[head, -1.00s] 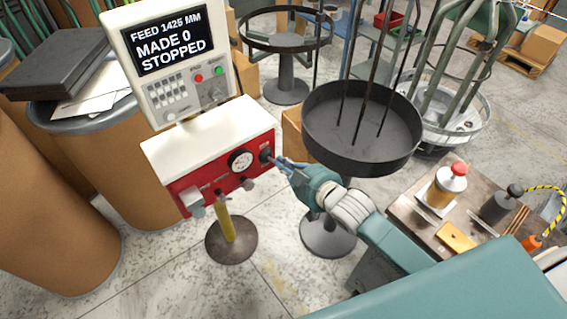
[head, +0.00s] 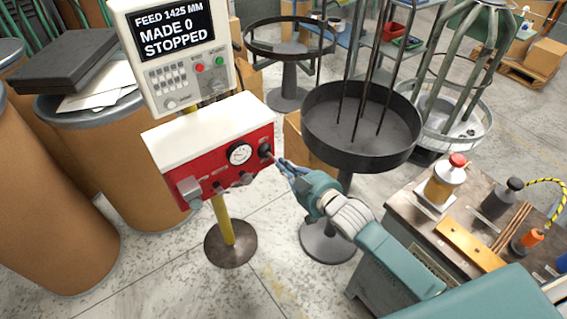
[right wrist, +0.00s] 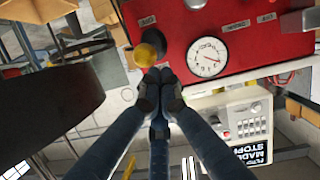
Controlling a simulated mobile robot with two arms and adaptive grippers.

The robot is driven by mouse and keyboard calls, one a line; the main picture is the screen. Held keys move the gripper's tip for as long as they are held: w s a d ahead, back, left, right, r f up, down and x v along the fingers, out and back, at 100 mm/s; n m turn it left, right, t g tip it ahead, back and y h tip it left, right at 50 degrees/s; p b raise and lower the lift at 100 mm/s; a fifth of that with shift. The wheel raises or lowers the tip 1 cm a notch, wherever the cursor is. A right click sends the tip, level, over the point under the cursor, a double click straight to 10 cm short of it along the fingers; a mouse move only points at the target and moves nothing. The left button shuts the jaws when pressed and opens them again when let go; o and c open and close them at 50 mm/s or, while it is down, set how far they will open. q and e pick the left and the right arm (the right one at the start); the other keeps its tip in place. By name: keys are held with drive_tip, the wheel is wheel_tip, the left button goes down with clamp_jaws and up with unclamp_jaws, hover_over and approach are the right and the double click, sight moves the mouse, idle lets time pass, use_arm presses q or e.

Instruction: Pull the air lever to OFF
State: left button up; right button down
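The red panel (head: 215,165) has a round gauge (head: 239,153) and a dark lever mount (head: 265,150) at its right end. In the right wrist view the lever shows as a yellow ball knob (right wrist: 151,44) on a dark mount against the red panel (right wrist: 195,22). My right gripper (head: 282,165) points at the panel's right end. In the right wrist view its fingertips (right wrist: 160,82) are pressed together, just short of the ball; I cannot tell whether they touch it. Nothing shows between them. The lever's marked position is unreadable. My left gripper is not in view.
The display (head: 172,30) above the panel reads STOPPED. A black round tray (head: 362,150) on a stand is close to the right of my gripper. A bench (head: 425,225) with bottles and tools is at the right. Brown drums (head: 50,220) stand left.

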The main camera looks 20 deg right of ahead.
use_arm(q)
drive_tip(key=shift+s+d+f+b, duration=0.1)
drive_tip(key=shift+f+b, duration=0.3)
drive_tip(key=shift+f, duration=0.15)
use_arm(e)
wheel_tip(320, 180, down, 6)
drive_tip(key=shift+s+d+f, duration=0.15)
drive_tip(key=shift+s+f, duration=0.1)
drive_tip(key=shift+s, duration=0.15)
